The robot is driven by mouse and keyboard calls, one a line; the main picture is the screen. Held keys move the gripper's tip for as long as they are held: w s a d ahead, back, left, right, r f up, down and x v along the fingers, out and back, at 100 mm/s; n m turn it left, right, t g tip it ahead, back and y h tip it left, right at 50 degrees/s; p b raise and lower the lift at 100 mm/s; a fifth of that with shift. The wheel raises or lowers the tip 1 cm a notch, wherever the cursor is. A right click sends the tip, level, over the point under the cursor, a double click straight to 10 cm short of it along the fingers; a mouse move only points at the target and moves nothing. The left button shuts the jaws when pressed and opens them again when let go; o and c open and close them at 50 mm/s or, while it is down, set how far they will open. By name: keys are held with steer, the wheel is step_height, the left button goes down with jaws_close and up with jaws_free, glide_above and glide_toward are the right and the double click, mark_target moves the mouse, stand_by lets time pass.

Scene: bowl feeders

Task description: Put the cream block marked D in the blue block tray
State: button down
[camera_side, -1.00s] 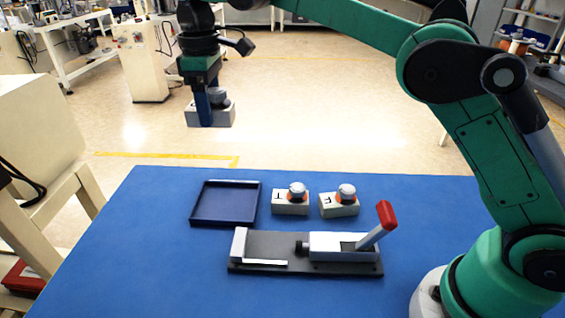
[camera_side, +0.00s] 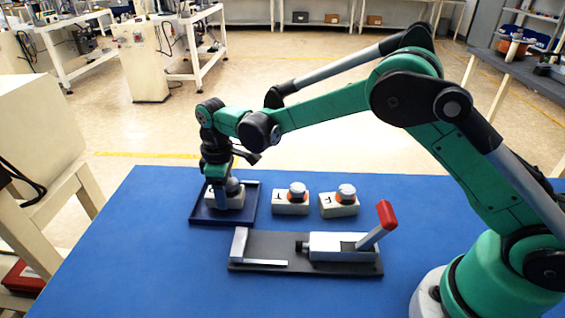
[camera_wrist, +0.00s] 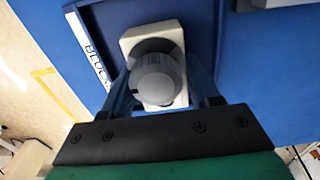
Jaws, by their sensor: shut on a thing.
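My gripper (camera_side: 220,192) is shut on a cream block (camera_side: 233,202) with a grey round knob on top. The block is inside the outline of the blue block tray (camera_side: 205,216), low over its floor or on it; I cannot tell which. In the wrist view the block (camera_wrist: 133,42) and its knob sit between the two fingers (camera_wrist: 160,88), with the tray's labelled edge (camera_wrist: 88,48) at its left. The block's letter is not visible in either view.
Two more cream blocks with knobs, one marked T (camera_side: 283,209) and one marked F (camera_side: 333,211), stand right of the tray. A dark fixture (camera_side: 290,265) with a red-handled lever (camera_side: 386,214) lies in front. The blue table's front left is clear.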

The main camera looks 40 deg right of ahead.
steer(key=shift+f, duration=0.2)
steer(key=shift+c, duration=1.1)
jaws_free()
step_height(320, 180, up, 12)
steer(key=shift+r, duration=0.1)
steer(key=s+d+r+m+t, duration=0.45)
steer(key=s+d, duration=0.25)
steer(key=s, duration=0.2)
steer(key=s+d+f+m+t, duration=0.2)
steer(key=s+d+f+m, duration=0.2)
steer(key=s, duration=0.3)
steer(key=shift+s+t, duration=0.35)
steer(key=shift+s, duration=0.05)
